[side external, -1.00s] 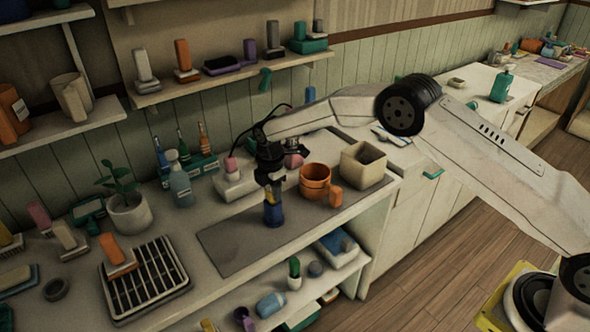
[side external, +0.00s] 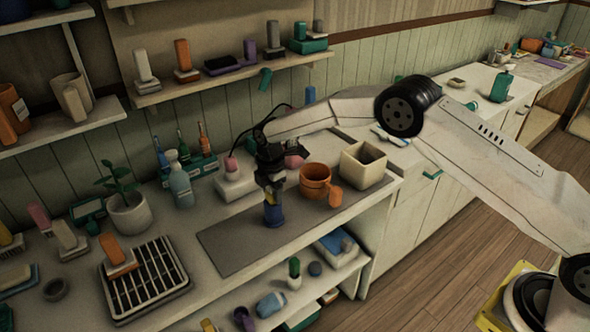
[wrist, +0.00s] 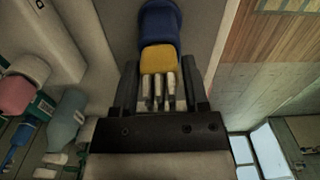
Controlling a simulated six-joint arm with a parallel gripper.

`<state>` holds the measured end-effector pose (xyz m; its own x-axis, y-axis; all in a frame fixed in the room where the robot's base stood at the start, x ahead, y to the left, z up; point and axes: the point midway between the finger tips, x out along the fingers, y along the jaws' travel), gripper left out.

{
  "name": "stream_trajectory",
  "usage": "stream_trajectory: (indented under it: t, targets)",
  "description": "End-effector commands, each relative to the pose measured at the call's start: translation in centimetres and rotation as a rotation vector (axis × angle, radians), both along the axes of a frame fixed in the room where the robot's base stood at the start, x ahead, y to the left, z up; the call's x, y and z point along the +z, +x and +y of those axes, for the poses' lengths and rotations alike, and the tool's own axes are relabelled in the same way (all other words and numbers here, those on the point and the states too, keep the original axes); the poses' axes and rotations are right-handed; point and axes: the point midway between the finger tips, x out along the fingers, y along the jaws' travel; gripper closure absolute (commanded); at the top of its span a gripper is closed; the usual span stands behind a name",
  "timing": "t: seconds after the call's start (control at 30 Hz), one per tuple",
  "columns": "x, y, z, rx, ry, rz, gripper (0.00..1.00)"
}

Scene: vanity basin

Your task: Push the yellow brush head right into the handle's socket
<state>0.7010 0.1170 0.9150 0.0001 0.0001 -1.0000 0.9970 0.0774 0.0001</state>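The blue handle (side external: 273,214) stands upright on the grey mat in the side view, directly below my gripper (side external: 272,192). In the wrist view the blue handle (wrist: 160,25) is at the top. The yellow brush head (wrist: 158,59) meets its near end with no clear gap, and its pale bristles point back toward my palm. My gripper's fingers (wrist: 159,78) lie on either side of the head and appear closed on it. The socket's inside is hidden, so how deep the head sits cannot be seen. In the side view the head is mostly hidden by the fingers.
The grey mat (side external: 225,241) is mostly clear. An orange mug (side external: 315,181) and a beige square pot (side external: 363,165) stand to the right. A spray bottle (side external: 180,184) is at the back left.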

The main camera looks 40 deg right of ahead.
Motion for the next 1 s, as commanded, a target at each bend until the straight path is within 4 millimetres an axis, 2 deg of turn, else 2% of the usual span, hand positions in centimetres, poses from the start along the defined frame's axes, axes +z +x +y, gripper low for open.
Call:
stream_trajectory:
  t: [0.4,0.43,0.5,0.57,1.0]
  targets:
    - [0.01,0.0,0.0,0.0,0.0,0.0,0.43]
    - [0.01,0.0,0.0,0.0,0.0,0.0,0.4]
    - [0.01,0.0,0.0,0.0,0.0,0.0,0.17]
    - [0.01,0.0,0.0,0.0,0.0,0.0,0.02]
    - [0.01,-0.01,0.0,0.0,0.0,0.0,0.02]
